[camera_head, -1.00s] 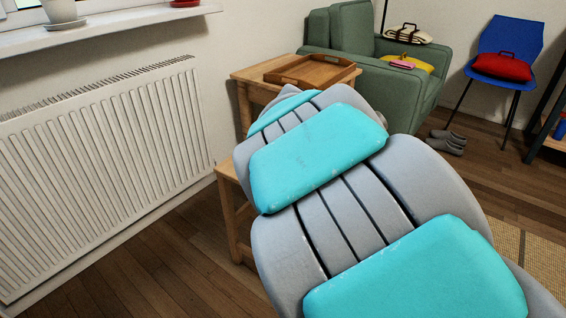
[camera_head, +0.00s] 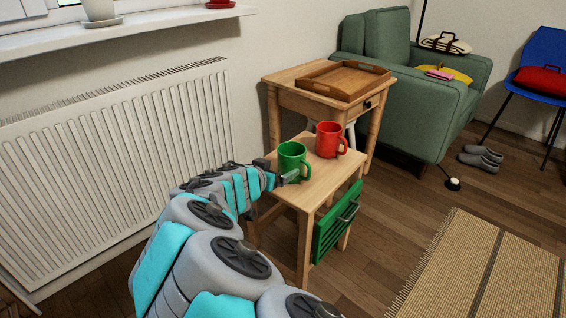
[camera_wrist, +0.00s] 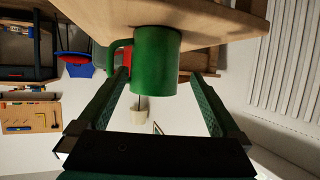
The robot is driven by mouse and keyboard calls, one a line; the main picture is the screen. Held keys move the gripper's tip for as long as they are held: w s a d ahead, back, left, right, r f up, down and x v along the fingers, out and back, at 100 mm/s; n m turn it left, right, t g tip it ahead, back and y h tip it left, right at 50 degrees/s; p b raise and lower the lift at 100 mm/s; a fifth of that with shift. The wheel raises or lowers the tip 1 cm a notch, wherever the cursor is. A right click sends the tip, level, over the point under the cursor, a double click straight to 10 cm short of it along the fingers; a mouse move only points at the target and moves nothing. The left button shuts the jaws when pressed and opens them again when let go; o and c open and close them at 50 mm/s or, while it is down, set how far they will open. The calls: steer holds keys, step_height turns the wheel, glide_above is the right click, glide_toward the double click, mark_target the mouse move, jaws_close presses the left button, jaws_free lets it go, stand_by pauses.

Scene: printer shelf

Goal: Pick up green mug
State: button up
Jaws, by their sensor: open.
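The green mug (camera_head: 293,160) stands upright on the small wooden table (camera_head: 288,190), near its left side. In the wrist view, which is upside down, the green mug (camera_wrist: 157,60) fills the middle, with its handle to the left. My gripper (camera_head: 284,179) is at the table's left edge, close to the mug in the head view. In the wrist view my gripper (camera_wrist: 160,74) is open, with one finger on each side of the mug. A gap shows beside each finger; I cannot tell how deep the mug sits between them.
A red mug (camera_head: 330,139) stands behind and right of the green one. A taller table (camera_head: 285,100) with a wooden tray (camera_head: 337,91) is behind. A green slatted front (camera_head: 325,232) is on the small table's side. The radiator (camera_head: 110,165) is left.

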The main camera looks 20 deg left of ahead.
mark_target(291, 165)
steer(key=x, duration=0.8)
steer(key=shift+d+p, duration=0.35)
steer(key=shift+d, duration=0.05)
steer(key=shift+s, duration=0.1)
steer(key=c, duration=1.4)
